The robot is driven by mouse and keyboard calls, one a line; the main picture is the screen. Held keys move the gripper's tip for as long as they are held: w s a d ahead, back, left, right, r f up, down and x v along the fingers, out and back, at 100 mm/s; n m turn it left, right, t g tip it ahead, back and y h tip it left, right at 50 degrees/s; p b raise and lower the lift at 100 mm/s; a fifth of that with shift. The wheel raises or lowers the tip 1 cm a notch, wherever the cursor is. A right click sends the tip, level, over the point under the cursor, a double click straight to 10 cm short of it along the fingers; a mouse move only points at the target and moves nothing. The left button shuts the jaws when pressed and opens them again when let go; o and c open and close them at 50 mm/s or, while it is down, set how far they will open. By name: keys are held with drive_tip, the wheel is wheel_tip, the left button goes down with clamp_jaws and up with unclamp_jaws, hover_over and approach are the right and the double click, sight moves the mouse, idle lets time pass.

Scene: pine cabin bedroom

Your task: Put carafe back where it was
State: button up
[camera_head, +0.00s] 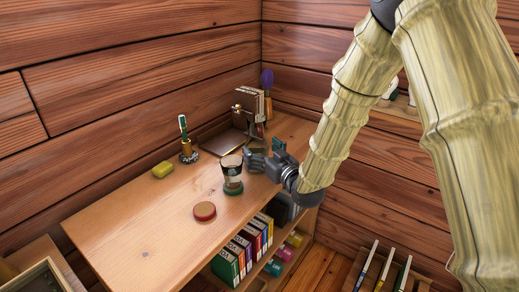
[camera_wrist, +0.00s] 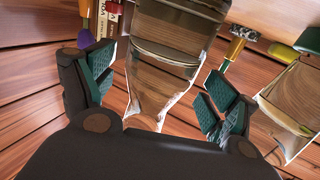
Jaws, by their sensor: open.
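The carafe, a clear glass vessel with a dark band (camera_head: 231,168), stands upright on the desk, seemingly on a small green round base (camera_head: 233,188). In the wrist view, a large clear glass vessel, apparently the carafe (camera_wrist: 168,52), reaches in from the top edge between my fingers. My gripper (camera_head: 262,160) is at its right side in the head view. In the wrist view my gripper (camera_wrist: 160,105) is open, with green pads on both sides of the glass. I cannot tell whether a pad touches it. The carafe's upper end is cut off there.
A red-rimmed disc (camera_head: 204,211) lies in front of the carafe on the wooden desk (camera_head: 145,235). Books (camera_head: 240,250) fill the shelf below.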

drive_tip(key=v, duration=1)
drive_tip(key=shift+s+d, duration=0.2)
drive_tip(key=shift+s, duration=0.05)
